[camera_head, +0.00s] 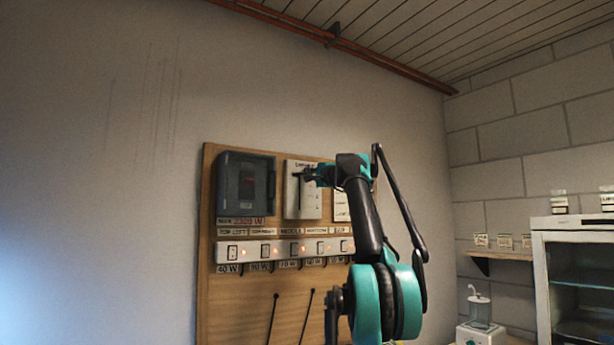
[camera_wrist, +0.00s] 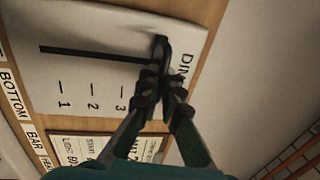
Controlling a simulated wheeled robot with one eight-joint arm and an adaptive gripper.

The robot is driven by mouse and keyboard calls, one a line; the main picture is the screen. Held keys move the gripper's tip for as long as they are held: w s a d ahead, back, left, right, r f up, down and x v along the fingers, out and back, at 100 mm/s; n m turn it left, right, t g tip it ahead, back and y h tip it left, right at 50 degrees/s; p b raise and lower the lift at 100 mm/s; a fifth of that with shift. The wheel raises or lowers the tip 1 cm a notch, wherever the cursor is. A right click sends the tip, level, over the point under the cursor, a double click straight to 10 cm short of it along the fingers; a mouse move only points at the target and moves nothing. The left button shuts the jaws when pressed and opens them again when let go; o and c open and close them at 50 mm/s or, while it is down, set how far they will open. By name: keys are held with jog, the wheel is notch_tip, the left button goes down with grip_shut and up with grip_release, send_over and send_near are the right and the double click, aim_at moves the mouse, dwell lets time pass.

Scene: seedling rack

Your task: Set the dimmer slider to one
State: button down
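The dimmer panel (camera_wrist: 90,25) is a pale plate with a long dark slot and the marks 1, 2 and 3. It also shows on the wooden board in the head view (camera_head: 313,200). The dark slider knob (camera_wrist: 161,47) stands at the slot's end beside the word at the panel's top, past the 3 mark and far from the 1 mark. My gripper (camera_wrist: 160,80) is at the knob, its fingertips drawn close together around the knob's outer end. The fingers hide part of the knob. In the head view my gripper (camera_head: 311,175) reaches the panel's upper part from the right.
A dark grey box (camera_head: 245,184) is left of the panel. A row of switches (camera_head: 283,250) with small orange lights runs below, with two dark rods (camera_head: 272,318) under it. A glass-front cabinet (camera_head: 575,280) and a shelf (camera_head: 500,256) are at right.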

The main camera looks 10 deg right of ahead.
dwell(0.3)
notch_tip(320, 180, down, 12)
jog(key=shift+f, duration=0.25)
dwell(0.3)
jog(key=c, duration=1.7)
grip_release()
jog(key=v, duration=1.2)
jog(key=shift+f, duration=0.1)
